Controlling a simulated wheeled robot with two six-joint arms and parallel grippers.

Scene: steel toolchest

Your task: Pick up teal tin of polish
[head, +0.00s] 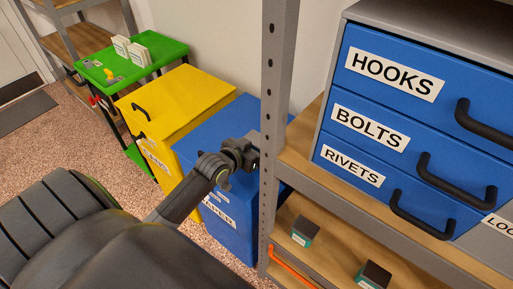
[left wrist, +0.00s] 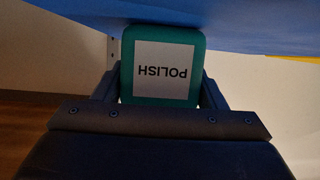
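The teal tin of polish (left wrist: 197,40) shows upside down in the left wrist view, with a white label reading POLISH. My left gripper (left wrist: 161,88) has one finger along each side of it, with no gap visible. The tin's edge meets the blue surface (left wrist: 250,25); I cannot tell whether it rests there or is slightly lifted. In the head view my left gripper (head: 252,150) is over the blue bin (head: 229,125), close to the steel post, and the tin cannot be made out there. My right gripper is not in view.
The perforated steel post (head: 274,110) stands right beside the gripper. The blue drawer cabinet (head: 400,120) is to the right, above a shelf with two small dark-topped boxes (head: 304,232). A yellow bin (head: 180,100) and green cart (head: 165,48) stand left.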

